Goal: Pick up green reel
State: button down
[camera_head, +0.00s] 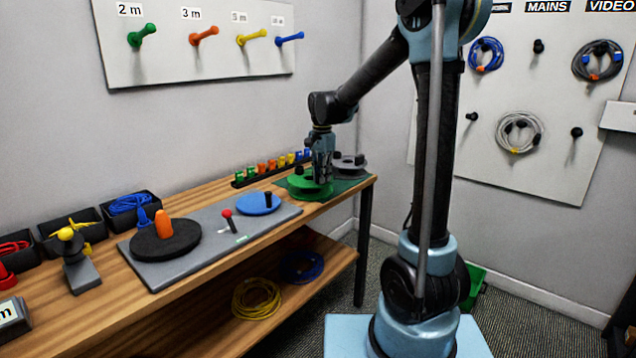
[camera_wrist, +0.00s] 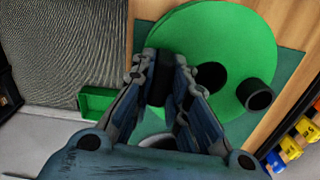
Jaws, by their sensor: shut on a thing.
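The green reel (camera_head: 303,187) lies at the far right end of the wooden bench, on a dark green mat (camera_head: 348,184). In the wrist view the reel (camera_wrist: 236,38) is a wide green disc with a dark round hub and a short black cylinder standing near its edge. My gripper (camera_head: 322,181) points down at the reel's right side. In the wrist view its fingers (camera_wrist: 165,62) are closed in at the disc's left edge, with a dark part between them. The exact contact is partly hidden by the fingers.
A row of coloured connectors (camera_head: 270,168) runs along the wall side. A grey board with a blue disc (camera_head: 259,204) and black turntable (camera_head: 166,242) lies left. A green bin (camera_head: 474,287) is on the floor.

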notch_tip(320, 180, up, 10)
dwell(0.6)
dwell(0.4)
